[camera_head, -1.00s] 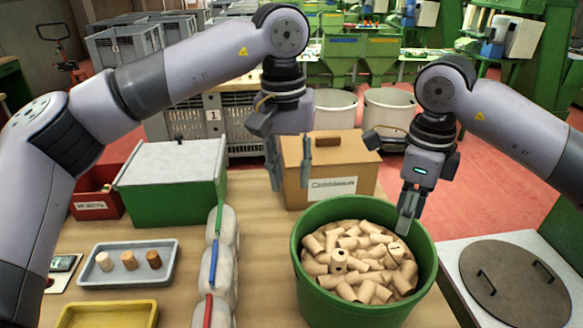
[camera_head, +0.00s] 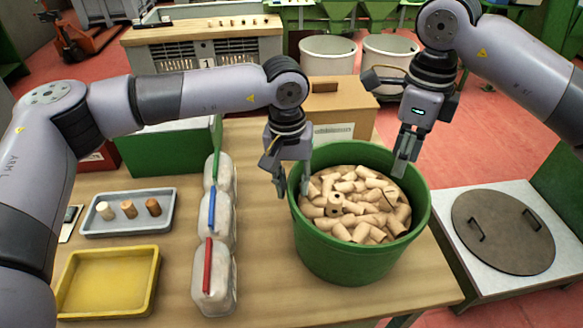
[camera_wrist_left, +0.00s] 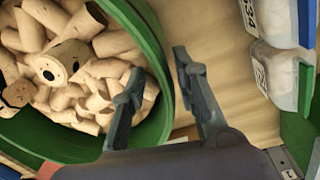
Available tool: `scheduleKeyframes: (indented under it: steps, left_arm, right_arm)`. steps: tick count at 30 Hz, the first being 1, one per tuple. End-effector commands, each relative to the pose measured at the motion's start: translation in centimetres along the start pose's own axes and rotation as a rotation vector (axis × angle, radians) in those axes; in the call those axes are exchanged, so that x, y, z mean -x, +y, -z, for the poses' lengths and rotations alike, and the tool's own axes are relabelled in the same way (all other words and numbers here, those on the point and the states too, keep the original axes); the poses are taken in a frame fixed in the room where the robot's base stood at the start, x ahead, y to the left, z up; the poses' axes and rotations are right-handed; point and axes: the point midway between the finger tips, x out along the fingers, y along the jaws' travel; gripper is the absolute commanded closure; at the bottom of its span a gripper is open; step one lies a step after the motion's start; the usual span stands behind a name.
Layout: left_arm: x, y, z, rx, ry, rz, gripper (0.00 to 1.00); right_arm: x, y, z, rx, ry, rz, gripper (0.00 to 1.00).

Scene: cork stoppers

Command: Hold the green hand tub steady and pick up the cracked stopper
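The green hand tub (camera_head: 345,262) stands on the wooden table, heaped with cork stoppers (camera_head: 372,192). My left gripper (camera_head: 293,186) is at its left rim with fingers apart. In the left wrist view, the open fingers (camera_wrist_left: 160,90) lie on either side of the tub's rim (camera_wrist_left: 158,62), one over the corks, one outside; contact is unclear. My right gripper (camera_head: 405,160) is at the right back rim, its fingers nearly edge-on. One stopper with dark spots (camera_head: 335,211) lies on the heap. It seems to show a dark hole in the left wrist view (camera_wrist_left: 60,62). I cannot make out a crack for certain.
Clear bags (camera_head: 222,262) with coloured clips stand left of the tub. A grey tray (camera_head: 92,226) with three sample stoppers and a yellow tray (camera_head: 148,262) lie further left. A cardboard box (camera_head: 355,95) is behind. A round lid (camera_head: 500,235) lies on a stand at right.

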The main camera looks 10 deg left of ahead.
Motion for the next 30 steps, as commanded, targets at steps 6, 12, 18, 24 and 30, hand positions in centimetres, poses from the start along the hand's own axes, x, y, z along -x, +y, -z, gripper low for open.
scheduleKeyframes:
  steps: [6, 12, 18, 24, 30]
  left_arm:
    - [-0.48, 0.02, -0.03, -0.001, 0.000, 0.000, 0.72]
    - [-0.46, 0.02, -0.03, -0.001, 0.000, 0.000, 0.76]
    - [-0.44, 0.02, -0.03, -0.001, 0.000, 0.000, 0.89]
    - [-0.43, 0.02, -0.02, -0.001, 0.000, 0.000, 1.00]
    - [-0.43, 0.01, -0.02, -0.001, 0.000, 0.000, 1.00]
  right_arm:
    - [0.01, 0.00, 0.00, 0.000, 0.000, 0.000, 0.67]
    - [0.00, -0.01, 0.01, 0.000, 0.000, 0.000, 0.67]
    - [0.00, 0.00, 0.01, 0.000, 0.000, 0.000, 0.67]
    - [0.00, -0.01, 0.01, 0.000, 0.000, 0.000, 0.67]
    - [0.00, 0.00, 0.00, 0.000, 0.000, 0.000, 0.67]
